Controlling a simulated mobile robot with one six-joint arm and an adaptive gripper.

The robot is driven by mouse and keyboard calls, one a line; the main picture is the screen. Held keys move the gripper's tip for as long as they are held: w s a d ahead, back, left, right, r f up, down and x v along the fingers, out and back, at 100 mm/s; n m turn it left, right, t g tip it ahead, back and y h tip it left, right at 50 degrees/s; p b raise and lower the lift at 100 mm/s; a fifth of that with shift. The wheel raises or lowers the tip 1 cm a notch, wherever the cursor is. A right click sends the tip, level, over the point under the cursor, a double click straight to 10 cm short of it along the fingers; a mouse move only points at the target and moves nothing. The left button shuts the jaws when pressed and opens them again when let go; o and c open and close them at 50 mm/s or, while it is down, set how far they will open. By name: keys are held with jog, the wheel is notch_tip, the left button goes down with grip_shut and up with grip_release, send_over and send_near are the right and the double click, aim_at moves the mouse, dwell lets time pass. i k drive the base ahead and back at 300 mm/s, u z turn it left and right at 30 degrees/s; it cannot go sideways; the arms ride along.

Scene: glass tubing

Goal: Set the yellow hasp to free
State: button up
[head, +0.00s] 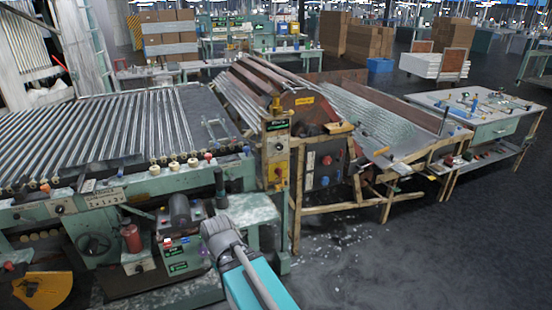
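I cannot make out for certain which part is the yellow hasp. A yellow control box (275,163) with a red part on its front stands on a post at the middle of the machine line, under a small dark green sign (277,126). Its small fittings are too small to read, so the hasp's setting cannot be told. My arm (262,288), teal and grey, reaches in from the bottom edge to a grey joint (220,235), below and left of the yellow box and apart from it in the picture.
A roller bed of glass tubes (105,130) fills the left. A green machine frame with a dark cylinder (179,208) stands beside my arm. A yellow curved guard (42,290) is at the lower left. Wooden-framed benches continue right. The dark floor (420,260) at lower right is clear.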

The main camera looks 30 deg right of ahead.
aim_at(277, 187)
jog(key=k, duration=1.35)
jog(key=u, duration=0.15)
jog(key=i, duration=1.1)
jog(key=z, duration=0.5)
jog(key=i, duration=0.7)
jog(key=z, duration=0.55)
